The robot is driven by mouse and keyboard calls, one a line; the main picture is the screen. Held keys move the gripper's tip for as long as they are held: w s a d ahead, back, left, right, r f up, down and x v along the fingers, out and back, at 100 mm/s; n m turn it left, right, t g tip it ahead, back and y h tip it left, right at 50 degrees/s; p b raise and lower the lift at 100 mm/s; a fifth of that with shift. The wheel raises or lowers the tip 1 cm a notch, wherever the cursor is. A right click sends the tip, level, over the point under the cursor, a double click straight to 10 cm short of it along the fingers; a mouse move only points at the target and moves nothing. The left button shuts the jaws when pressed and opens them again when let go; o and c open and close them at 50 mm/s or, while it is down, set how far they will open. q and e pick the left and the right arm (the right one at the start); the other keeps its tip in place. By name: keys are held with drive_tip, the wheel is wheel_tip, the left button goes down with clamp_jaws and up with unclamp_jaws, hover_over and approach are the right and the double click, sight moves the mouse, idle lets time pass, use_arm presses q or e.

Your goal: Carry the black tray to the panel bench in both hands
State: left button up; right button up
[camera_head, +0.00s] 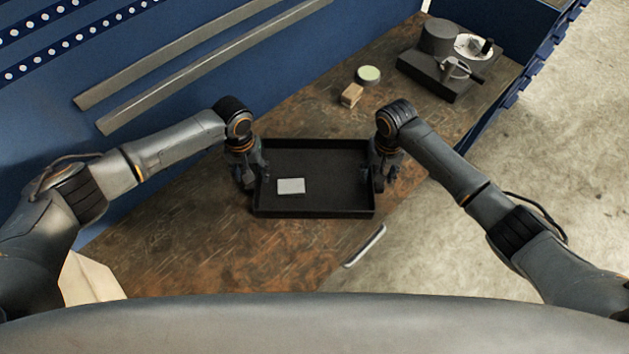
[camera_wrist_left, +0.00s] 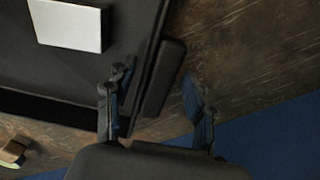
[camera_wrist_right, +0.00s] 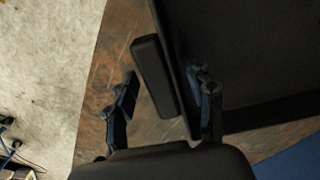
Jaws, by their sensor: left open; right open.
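The black tray (camera_head: 315,212) lies on the brown wooden bench top with a small pale block (camera_head: 291,186) inside it at the left. My left gripper (camera_head: 250,182) is open at the tray's left side. In the left wrist view its fingers (camera_wrist_left: 158,110) stand either side of the tray's wall and side handle (camera_wrist_left: 165,78). My right gripper (camera_head: 380,180) is open at the tray's right side. In the right wrist view its fingers (camera_wrist_right: 165,105) stand either side of the other handle (camera_wrist_right: 154,75). Neither gripper is closed on the tray.
A small wooden block (camera_head: 351,95), a round pale-green-topped object (camera_head: 367,76) and a dark device on a base (camera_head: 440,75) stand farther back on the bench. A metal handle (camera_head: 365,246) sits at the bench's front edge. Blue wall panels (camera_head: 180,100) rise behind; concrete floor is at right.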

use_arm(q)
drive_tip(key=shift+r, duration=0.1)
drive_tip(key=shift+r, duration=0.25)
use_arm(e)
drive_tip(key=shift+a, duration=0.1)
drive_tip(key=shift+r, duration=0.2)
use_arm(q)
wheel_tip(320, 180, up, 11)
drive_tip(key=shift+r, duration=0.15)
use_arm(e)
wheel_tip(320, 180, up, 12)
drive_tip(key=shift+f, duration=0.2)
idle(0.3)
